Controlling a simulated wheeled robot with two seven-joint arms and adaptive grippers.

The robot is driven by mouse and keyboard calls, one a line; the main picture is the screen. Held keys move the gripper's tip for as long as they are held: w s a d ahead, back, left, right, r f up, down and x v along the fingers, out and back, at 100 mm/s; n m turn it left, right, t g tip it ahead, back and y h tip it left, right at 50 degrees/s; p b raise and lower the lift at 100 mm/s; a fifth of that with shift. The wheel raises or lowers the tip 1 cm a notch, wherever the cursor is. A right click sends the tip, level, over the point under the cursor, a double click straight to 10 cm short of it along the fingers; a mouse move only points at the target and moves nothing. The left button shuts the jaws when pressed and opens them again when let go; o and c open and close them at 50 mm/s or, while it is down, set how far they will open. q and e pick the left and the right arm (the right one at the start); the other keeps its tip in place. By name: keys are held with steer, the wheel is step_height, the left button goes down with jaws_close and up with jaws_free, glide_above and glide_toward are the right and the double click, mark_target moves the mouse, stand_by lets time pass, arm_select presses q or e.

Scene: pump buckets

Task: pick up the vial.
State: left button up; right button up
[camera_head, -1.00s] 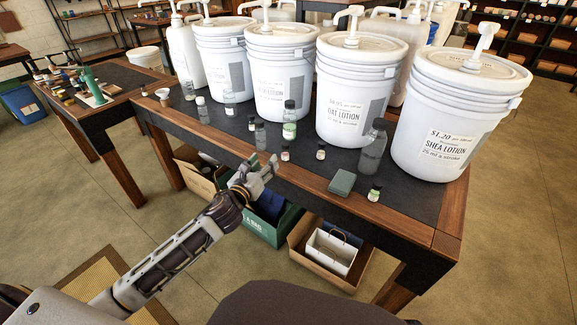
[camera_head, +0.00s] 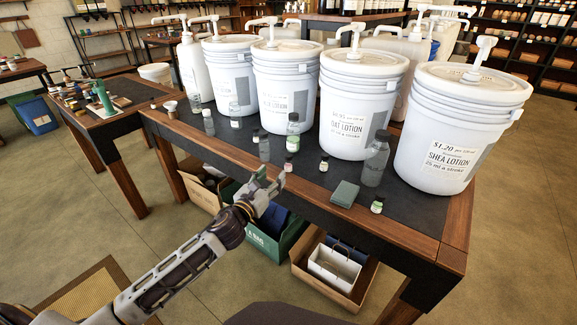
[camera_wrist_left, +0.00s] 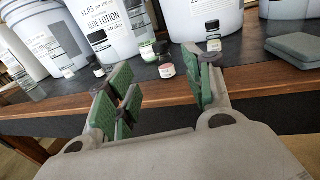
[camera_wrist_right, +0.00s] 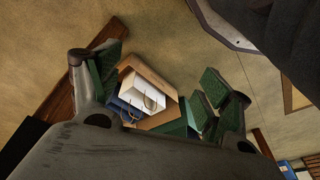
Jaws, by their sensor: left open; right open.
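Several small vials and bottles stand on the dark table top, and I cannot tell which one is the task's vial. A small dark-capped vial with a pinkish label (camera_head: 288,164) stands near the front edge. In the left wrist view, a small dark-capped vial (camera_wrist_left: 166,66) shows between the fingers, beyond their tips. Another small vial (camera_head: 324,164) stands to its right, and a green-labelled one (camera_head: 377,205) is farther right. My left gripper (camera_head: 269,184) is open and empty at the front edge, short of the vials. My right gripper (camera_wrist_right: 160,85) is open and empty, facing the floor.
White pump buckets (camera_head: 357,110) line the back of the table (camera_head: 425,212). A clear bottle (camera_head: 375,162) and a flat grey-green block (camera_head: 345,194) stand at the right. Grey bottles stand close behind the front vials. Boxes (camera_head: 335,285) lie below the table.

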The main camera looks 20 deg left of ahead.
mark_target(288, 163)
arm_select(q)
steer(key=w, duration=0.3)
steer(key=w+d, duration=0.1)
steer(key=w, duration=0.1)
steer(key=shift+w+b, duration=0.15)
steer(key=shift+b, duration=0.15)
steer(key=shift+w+d, duration=0.1)
steer(key=shift+w, duration=1)
arm_select(e)
steer(key=shift+w+a+r, duration=0.1)
steer(key=shift+a+r, duration=0.05)
steer(key=shift+r, duration=0.55)
arm_select(q)
steer(key=shift+w, duration=0.15)
